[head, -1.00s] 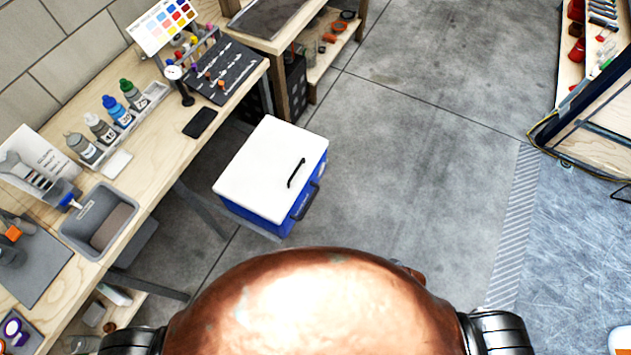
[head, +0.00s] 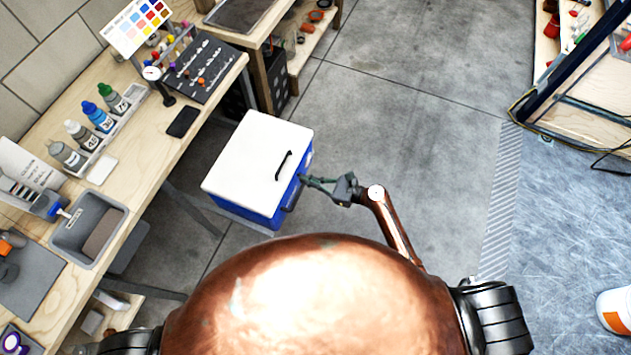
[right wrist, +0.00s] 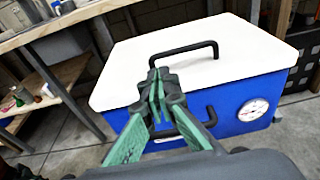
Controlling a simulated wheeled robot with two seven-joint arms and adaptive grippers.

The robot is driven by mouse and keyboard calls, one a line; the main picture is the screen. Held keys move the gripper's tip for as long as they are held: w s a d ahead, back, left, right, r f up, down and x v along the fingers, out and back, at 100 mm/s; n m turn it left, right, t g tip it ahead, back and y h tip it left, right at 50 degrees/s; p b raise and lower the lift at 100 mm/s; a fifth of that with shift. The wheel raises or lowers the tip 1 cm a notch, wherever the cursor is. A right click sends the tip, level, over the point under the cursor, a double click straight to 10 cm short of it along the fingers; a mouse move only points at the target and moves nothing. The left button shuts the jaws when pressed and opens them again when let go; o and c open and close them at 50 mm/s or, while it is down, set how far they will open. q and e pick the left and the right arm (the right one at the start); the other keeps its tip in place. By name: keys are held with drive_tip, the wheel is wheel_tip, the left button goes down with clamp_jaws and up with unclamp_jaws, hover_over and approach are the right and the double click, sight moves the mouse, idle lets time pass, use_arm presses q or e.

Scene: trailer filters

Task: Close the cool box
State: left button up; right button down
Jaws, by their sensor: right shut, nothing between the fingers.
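The cool box (head: 258,170) stands on the floor beside the workbench, with a blue body, a white lid (head: 250,150) and a black handle on the lid. The lid lies over the box top; I cannot tell whether it is fully seated. A second black handle is on the blue front. My right gripper (head: 306,180) is shut and empty at the box's front right side. In the right wrist view its green-padded fingers (right wrist: 158,88) are together before the box front, overlapping the lid's front edge; contact is unclear. My left gripper is not in view.
The wooden workbench (head: 140,150) runs along the left, with bottles, a grey bin (head: 75,215) and a dark phone-like slab (head: 183,122). A round dial (right wrist: 253,110) is on the box front. The concrete floor to the right of the box is clear.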

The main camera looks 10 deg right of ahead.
drive_tip(key=b+x, duration=0.1)
drive_tip(key=x, duration=0.7)
drive_tip(key=shift+a+f, duration=0.1)
